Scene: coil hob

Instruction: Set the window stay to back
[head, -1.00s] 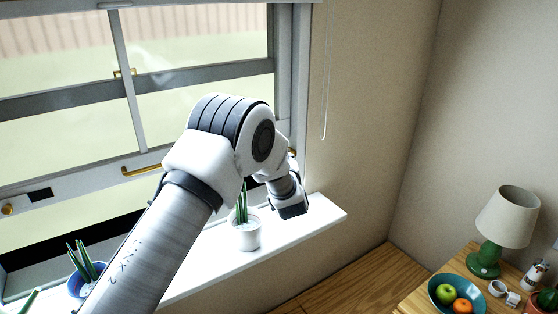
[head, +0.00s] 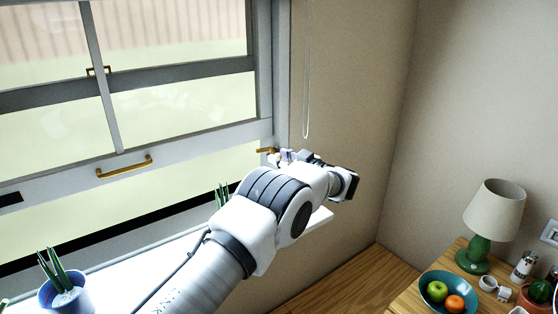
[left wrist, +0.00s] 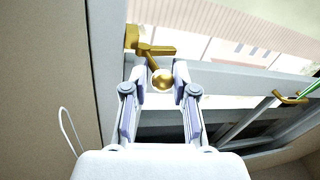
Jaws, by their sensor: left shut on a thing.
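The window stay (head: 266,150) is a small brass fitting at the right side of the window frame, partly hidden by my left gripper (head: 285,155) in the head view. In the left wrist view the stay's brass bracket (left wrist: 136,41) sits on the frame, and its arm ends in a round knob (left wrist: 162,80). The knob lies between the fingertips of my left gripper (left wrist: 162,82), which is shut on it. My right gripper is in neither view.
A brass window handle (head: 124,167) is on the lower sash. A blue plant pot (head: 66,298) stands on the white sill. A pull cord (head: 306,90) hangs to the right of the window. A lamp (head: 494,212) and a fruit bowl (head: 447,292) are at the right.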

